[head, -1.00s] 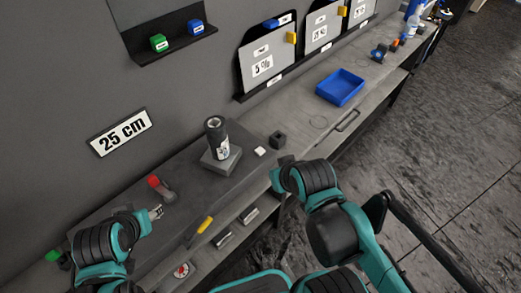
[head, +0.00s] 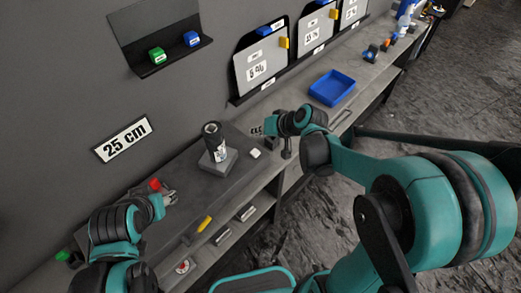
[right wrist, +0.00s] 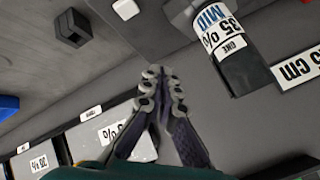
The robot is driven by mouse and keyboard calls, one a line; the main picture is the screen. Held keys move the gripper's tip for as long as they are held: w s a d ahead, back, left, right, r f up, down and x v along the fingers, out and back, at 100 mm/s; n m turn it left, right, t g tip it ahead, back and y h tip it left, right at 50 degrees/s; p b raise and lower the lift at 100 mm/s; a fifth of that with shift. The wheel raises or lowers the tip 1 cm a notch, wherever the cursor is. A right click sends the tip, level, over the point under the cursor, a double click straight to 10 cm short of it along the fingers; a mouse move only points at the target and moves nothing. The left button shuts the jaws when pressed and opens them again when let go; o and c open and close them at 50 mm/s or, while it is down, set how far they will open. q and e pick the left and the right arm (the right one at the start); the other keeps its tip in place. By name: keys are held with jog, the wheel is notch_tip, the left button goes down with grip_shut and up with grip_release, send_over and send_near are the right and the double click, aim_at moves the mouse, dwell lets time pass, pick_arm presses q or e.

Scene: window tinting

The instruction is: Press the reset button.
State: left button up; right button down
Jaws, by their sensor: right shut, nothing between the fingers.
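My right gripper (head: 257,130) is shut and empty, raised over the back of the bench near the wall. Its closed fingers (right wrist: 160,76) show in the right wrist view. A small white block (head: 255,153) lies on the bench below it, by the dark canister (head: 216,145); it also shows in the right wrist view (right wrist: 125,8). A red-topped part (head: 154,184) is beside my left gripper (head: 168,197), whose finger opening is unclear. A green part (head: 63,256) sits at far left, partly cut off by my arm. No reset label is readable, so I cannot tell which is the button.
A black block (right wrist: 72,27) stands near the right gripper. A blue tray (head: 332,88) lies farther right on the bench. Glass panels (head: 262,68) lean along the wall. A shelf (head: 160,50) with green and blue blocks hangs above.

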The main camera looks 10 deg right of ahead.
aim_at(257, 153)
pick_arm(q)
jog(key=shift+d+r, duration=0.15)
pick_arm(e)
jog(key=shift+w+d+f, duration=0.1)
jog(key=shift+w+f, duration=0.05)
jog(key=shift+w, duration=0.3)
pick_arm(q)
notch_tip(257, 153, down, 7)
jog(key=b, duration=0.7)
jog(key=shift+f, duration=0.2)
pick_arm(e)
notch_tip(257, 153, down, 9)
jog(key=shift+r, duration=0.1)
pick_arm(q)
jog(key=shift+f, duration=0.1)
dwell(0.5)
jog(key=shift+f+b, duration=0.3)
jog(key=shift+b, duration=0.25)
pick_arm(e)
jog(key=shift+f, duration=0.45)
pick_arm(q)
jog(key=shift+f+b, duration=0.4)
pick_arm(e)
jog(key=shift+f, duration=0.45)
pick_arm(q)
jog(key=shift+r+p, duration=0.7)
jog(key=shift+p, duration=0.05)
pick_arm(e)
jog(key=shift+r, duration=0.95)
